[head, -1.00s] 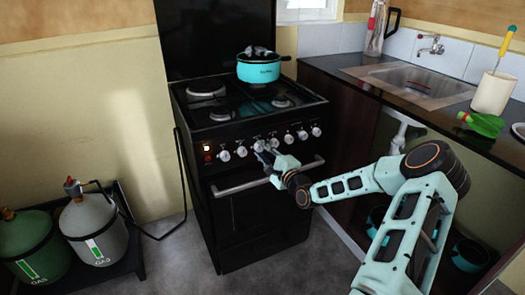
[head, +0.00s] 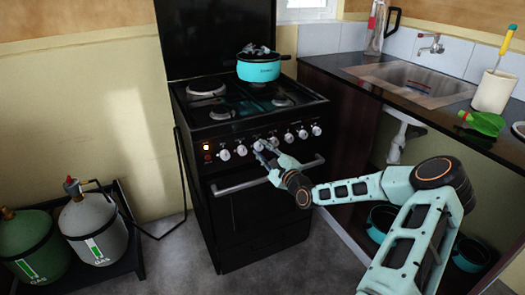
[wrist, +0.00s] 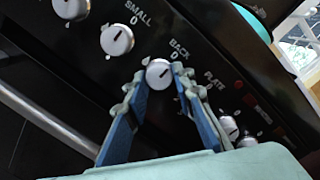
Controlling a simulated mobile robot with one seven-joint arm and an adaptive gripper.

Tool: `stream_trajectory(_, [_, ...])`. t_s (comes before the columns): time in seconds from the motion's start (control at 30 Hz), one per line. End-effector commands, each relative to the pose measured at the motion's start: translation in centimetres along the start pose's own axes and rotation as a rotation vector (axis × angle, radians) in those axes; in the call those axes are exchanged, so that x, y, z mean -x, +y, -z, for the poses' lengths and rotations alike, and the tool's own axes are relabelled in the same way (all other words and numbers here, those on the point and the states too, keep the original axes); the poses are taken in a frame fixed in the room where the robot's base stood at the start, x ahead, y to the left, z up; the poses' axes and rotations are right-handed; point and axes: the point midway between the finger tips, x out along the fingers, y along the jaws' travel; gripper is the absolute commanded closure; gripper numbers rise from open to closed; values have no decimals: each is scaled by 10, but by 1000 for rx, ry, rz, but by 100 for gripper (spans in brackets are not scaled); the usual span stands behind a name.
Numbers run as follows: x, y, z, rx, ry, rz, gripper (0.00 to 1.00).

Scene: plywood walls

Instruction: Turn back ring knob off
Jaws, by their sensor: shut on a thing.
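The back ring knob, a white round knob (wrist: 159,74) labelled BACK with a 0 mark, sits on the black stove front in the wrist view. It has a dark pointer line; its exact setting is hard to read. My gripper (wrist: 161,80) has its two blue-grey fingers on either side of this knob, shut on it. In the head view my gripper (head: 262,148) is at the middle of the knob row and partly hides the knob there. The stove (head: 245,215) is black, with an orange light (head: 206,147) lit at the left of its panel.
Other white knobs (head: 224,155) stand close on both sides. An oven handle (head: 238,187) runs below. A turquoise pot (head: 258,71) sits on a back ring. A sink counter (head: 350,76) is at the right, gas bottles (head: 92,228) at the left.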

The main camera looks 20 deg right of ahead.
Motion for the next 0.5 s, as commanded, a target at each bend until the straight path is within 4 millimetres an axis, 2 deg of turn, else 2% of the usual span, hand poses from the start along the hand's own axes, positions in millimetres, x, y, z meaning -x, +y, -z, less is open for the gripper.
stream_trajectory(0.07, [0, 1, 0, -2, -1, -2, 100])
stream_trajectory(0.1, [0, 1, 0, -2, 0, -2, 74])
stream_trajectory(0.23, [0, 1, 0, -1, 0, -1, 60])
stream_trajectory(0.5, [0, 0, 0, 0, 0, 0, 59])
